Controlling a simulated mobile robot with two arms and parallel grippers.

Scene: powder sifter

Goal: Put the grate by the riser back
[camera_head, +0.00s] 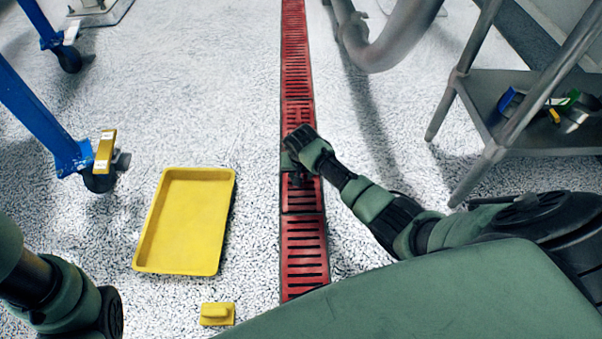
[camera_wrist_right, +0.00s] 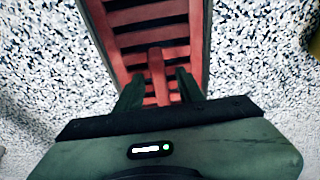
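A line of red slotted grates (camera_head: 303,250) runs along a narrow floor channel. The grey riser pipe (camera_head: 385,45) stands to the right of its far part. My right gripper (camera_head: 297,178) is low over the grate line, pointing down. In the right wrist view, its two fingers (camera_wrist_right: 159,92) are apart, one on each side of a raised red bar (camera_wrist_right: 157,75) on a grate (camera_wrist_right: 140,38). Slim gaps seem to show between bar and fingers. The gripper hides part of the grate in the head view. My left arm shows at the lower left; its gripper is out of view.
A yellow tray (camera_head: 187,220) lies left of the channel, with a small yellow block (camera_head: 217,314) in front of it. A blue wheeled frame (camera_head: 35,115) stands at the left. A grey metal shelf stand (camera_head: 480,115) is at the right.

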